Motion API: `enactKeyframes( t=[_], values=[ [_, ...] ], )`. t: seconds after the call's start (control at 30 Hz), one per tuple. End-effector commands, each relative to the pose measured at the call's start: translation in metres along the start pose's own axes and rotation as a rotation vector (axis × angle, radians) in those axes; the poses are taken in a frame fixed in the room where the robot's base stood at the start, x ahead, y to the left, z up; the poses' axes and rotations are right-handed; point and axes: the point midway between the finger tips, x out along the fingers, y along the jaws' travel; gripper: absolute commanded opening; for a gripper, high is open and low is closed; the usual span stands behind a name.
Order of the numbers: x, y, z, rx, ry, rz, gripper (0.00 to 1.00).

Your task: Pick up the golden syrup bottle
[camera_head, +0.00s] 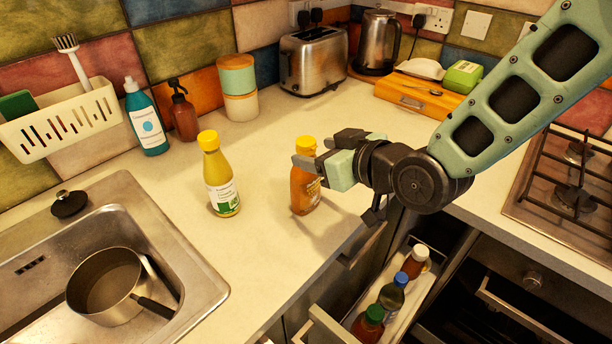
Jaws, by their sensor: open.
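The golden syrup bottle appears to be the amber bottle with a yellow cap (304,189); it stands upright on the counter near its front edge. My gripper (312,162) is open at this bottle's upper part, with its fingers pointing left. One finger overlaps the bottle just below the cap in the picture; I cannot tell whether they touch. The bottle's upper right side is partly hidden by the gripper. A second yellow bottle with a yellow cap and a white label (221,180) stands upright to the left, apart from the gripper.
A sink (190,262) with a pot (105,284) is at the left. An open drawer (330,326) holding several bottles is below the counter edge. A toaster (314,62) and kettle (377,42) stand at the back. A hob (560,195) is right.

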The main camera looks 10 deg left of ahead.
Motion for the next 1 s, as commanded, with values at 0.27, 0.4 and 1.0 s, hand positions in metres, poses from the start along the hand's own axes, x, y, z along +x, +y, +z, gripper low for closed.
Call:
enactKeyframes(
  t=[0.27, 0.4, 1.0],
  values=[
    [0.017, 0.0, -0.001, 0.001, -0.001, 0.0, 0.59],
    [0.033, 0.001, -0.002, 0.002, -0.003, -0.001, 0.59],
    [0.065, 0.003, 0.0, 0.0, -0.001, 0.0, 0.43]
  ],
)
